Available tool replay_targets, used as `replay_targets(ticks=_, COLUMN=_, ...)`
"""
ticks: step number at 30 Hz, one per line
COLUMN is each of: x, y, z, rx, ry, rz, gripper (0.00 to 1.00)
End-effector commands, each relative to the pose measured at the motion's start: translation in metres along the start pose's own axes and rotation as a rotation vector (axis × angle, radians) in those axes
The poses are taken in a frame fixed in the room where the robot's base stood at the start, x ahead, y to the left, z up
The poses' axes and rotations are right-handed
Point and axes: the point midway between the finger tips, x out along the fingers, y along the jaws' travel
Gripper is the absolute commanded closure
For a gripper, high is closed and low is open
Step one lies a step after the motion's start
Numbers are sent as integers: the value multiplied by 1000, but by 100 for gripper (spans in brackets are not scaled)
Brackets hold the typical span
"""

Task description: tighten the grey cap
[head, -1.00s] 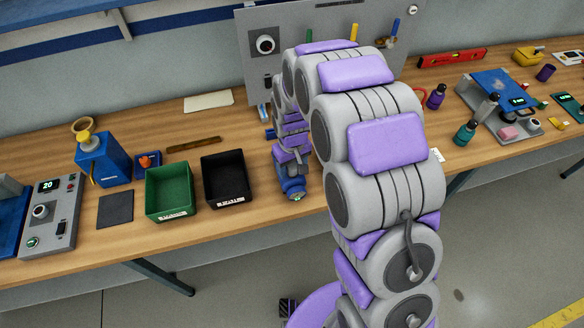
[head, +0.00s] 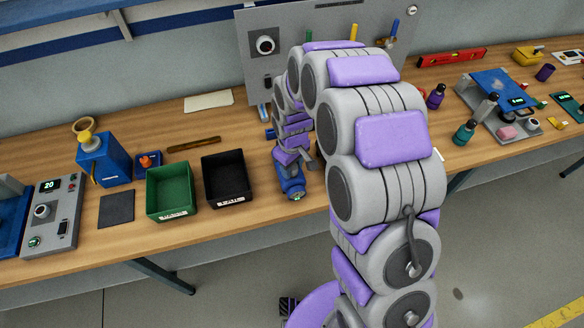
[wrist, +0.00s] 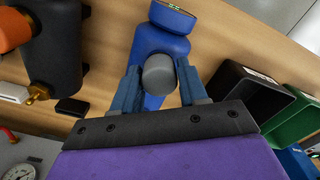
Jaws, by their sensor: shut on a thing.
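The grey cap (wrist: 158,74) sits on a blue body (wrist: 165,42) in the wrist view. My gripper (wrist: 160,82) has one blue finger on each side of the cap and is shut on it. The blue body also shows in the head view (head: 293,188), standing near the front edge of the bench, below my wrist. In the head view my arm hides the cap and the fingertips.
A black bin (head: 227,196) and a green bin (head: 171,210) stand left of the blue body. In the wrist view, a dark object with an orange part (wrist: 12,30) and a brass fitting is close on the left. A gauge (wrist: 20,172) shows at lower left.

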Motion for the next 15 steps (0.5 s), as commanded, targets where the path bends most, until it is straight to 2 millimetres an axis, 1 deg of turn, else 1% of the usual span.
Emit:
replay_targets(ticks=1, x=0, y=0, z=0, rx=0, ry=0, rz=-1, gripper=89)
replay_targets(ticks=4, x=0, y=-1, z=0, rx=0, ry=-1, rz=-1, gripper=99)
replay_targets(ticks=5, x=0, y=-1, z=0, rx=0, ry=-1, rz=-1, gripper=100)
replay_targets(ticks=8, x=0, y=0, z=0, rx=27, ry=-1, rz=0, gripper=100)
replay_targets(ticks=15, x=0, y=0, z=1, rx=299, ry=-3, rz=2, gripper=98)
